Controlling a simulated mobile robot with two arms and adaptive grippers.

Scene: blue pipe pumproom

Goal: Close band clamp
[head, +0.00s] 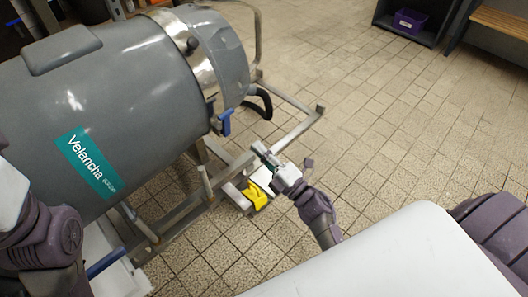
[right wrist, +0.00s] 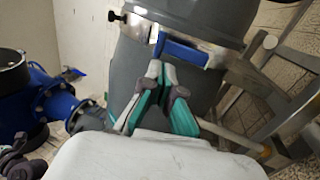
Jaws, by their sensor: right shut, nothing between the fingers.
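A shiny metal band clamp (head: 186,48) runs around the grey tank (head: 100,100) near its right end, and the band also shows in the right wrist view (right wrist: 139,27). Its blue lever (head: 225,123) sits low on the band; in the right wrist view the blue lever (right wrist: 185,53) lies roughly along the band. I cannot tell whether it is fully latched. My right gripper (head: 260,150) is shut and empty, below and right of the lever. In the right wrist view its fingertips (right wrist: 161,68) are just below the lever, seemingly apart from it. My left gripper is not in view.
A metal tube frame (head: 295,130) stands under and beside the tank. A yellow item (head: 256,196) lies near its foot. A purple bin (head: 409,21) sits on a dark shelf at the back right. Tiled floor between is clear. Blue pipework (right wrist: 55,105) shows in the wrist view.

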